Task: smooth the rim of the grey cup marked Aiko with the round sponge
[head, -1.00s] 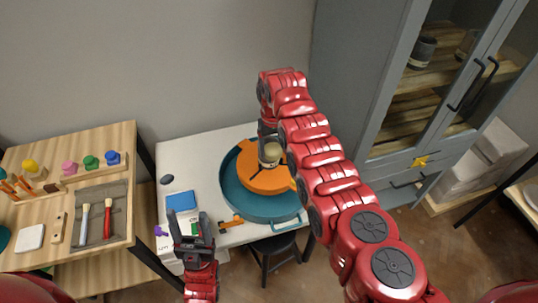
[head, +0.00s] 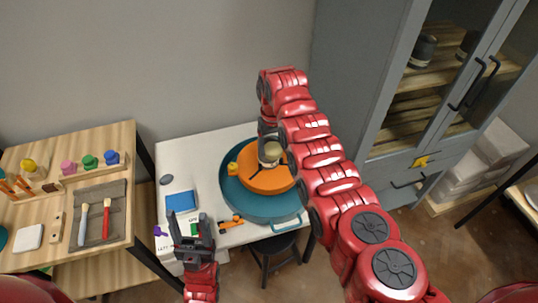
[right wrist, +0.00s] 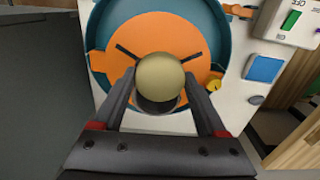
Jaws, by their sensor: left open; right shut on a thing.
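My right gripper (right wrist: 160,90) is shut on the round tan sponge (right wrist: 160,76), which also shows in the head view (head: 270,152). The sponge is over a grey cup (right wrist: 160,104) at the middle of the orange wheel disc (right wrist: 160,42). The sponge and gripper hide most of the cup; no name mark can be read. I cannot tell whether sponge and rim touch. My left gripper (head: 191,226) is open and empty, above the white control box (right wrist: 285,20) with its green switch (right wrist: 290,20).
A teal basin (head: 233,198) surrounds the disc, with a yellow lump (head: 232,168) at the disc's left edge. A blue block (head: 181,201), a dark oval piece (head: 167,179) and an orange tool (head: 230,221) lie on the white table. A grey cabinet (head: 385,140) stands right.

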